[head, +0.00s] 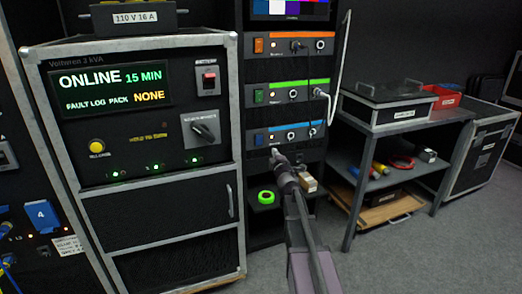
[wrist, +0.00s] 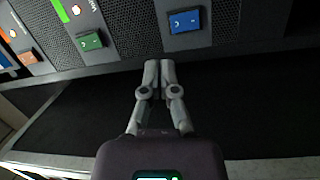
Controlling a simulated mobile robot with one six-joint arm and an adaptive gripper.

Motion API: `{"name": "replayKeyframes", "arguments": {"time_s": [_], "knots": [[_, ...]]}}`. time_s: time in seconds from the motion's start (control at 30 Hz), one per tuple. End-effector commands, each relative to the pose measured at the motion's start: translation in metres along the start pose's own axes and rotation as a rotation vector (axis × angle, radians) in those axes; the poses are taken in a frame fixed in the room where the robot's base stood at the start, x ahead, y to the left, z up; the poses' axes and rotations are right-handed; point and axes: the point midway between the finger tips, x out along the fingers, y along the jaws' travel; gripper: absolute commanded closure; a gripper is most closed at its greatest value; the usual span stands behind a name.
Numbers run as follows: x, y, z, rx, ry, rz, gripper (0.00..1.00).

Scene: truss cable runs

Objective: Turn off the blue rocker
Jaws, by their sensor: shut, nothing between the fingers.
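The blue rocker (head: 258,140) sits at the left end of the lowest blue-striped unit in the rack. In the wrist view the blue rocker (wrist: 185,21) is at the top, a little right of centre, with small pale marks on its face. I cannot tell which side is pressed in. My gripper (wrist: 159,66) is shut and empty, its fingertips together below the rocker in the picture and apart from it. In the head view my gripper (head: 275,153) is just below and right of the rocker, in front of the rack.
A green rocker (head: 258,97) and an orange rocker (head: 258,46) are on the units above. A white cable (head: 331,100) hangs at the rack's right side. Green tape (head: 266,197) lies on the shelf below. A power cabinet (head: 140,110) stands close on the left.

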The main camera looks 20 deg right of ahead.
Motion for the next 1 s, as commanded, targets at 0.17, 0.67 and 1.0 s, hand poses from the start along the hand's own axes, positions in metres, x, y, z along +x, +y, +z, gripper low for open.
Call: {"name": "replayKeyframes", "arguments": {"time_s": [0.17, 0.67, 1.0], "knots": [[0.006, -0.023, 0.003, -0.085, 0.087, 0.02, 1.0], [0.009, -0.034, 0.003, -0.162, 0.167, 0.032, 1.0], [0.012, -0.033, 0.002, -0.16, 0.167, 0.032, 1.0]]}}
